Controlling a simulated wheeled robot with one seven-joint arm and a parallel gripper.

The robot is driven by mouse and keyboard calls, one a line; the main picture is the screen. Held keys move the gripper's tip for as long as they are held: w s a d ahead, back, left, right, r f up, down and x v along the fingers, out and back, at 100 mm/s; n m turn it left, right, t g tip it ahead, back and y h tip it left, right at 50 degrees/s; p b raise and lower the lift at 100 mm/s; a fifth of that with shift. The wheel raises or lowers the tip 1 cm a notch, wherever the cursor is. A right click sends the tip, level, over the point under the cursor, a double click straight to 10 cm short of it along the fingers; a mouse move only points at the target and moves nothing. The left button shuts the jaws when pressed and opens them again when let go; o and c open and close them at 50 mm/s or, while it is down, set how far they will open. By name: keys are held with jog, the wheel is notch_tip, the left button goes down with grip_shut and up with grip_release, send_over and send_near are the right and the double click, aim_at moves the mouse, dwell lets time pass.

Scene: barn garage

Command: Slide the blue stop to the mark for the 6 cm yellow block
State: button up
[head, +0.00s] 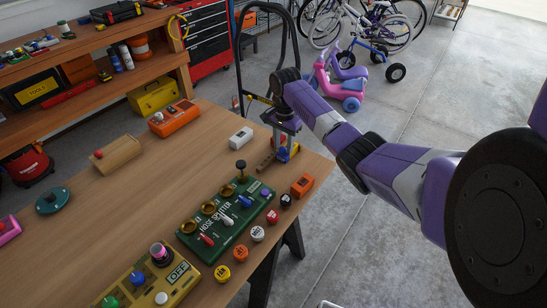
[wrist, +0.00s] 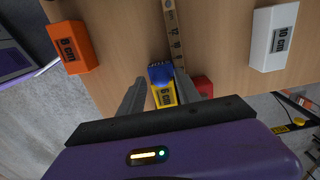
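The wooden ruler strip (wrist: 172,30) runs away from my gripper in the wrist view. It also shows in the head view (head: 265,162). The blue stop (wrist: 160,73) sits by the ruler's near end. The yellow block (wrist: 164,94), marked 6 cm, is just on the near side of the stop. My gripper (wrist: 161,78) is low over them, its fingers apart, one on each side of the stop and block. I cannot tell whether either finger touches them. In the head view my gripper (head: 284,125) hides part of this group.
A red piece (wrist: 204,86) is just right of my right finger. An orange 8 cm block (wrist: 72,46) lies to the left and a white 10 cm block (wrist: 276,38) to the right. A green device (head: 228,215) with knobs stands nearby on the workbench. The bench edge is close.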

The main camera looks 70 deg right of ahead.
aim_at(284, 147)
jog(key=shift+r+p, duration=2.2)
jog(key=shift+r, duration=0.15)
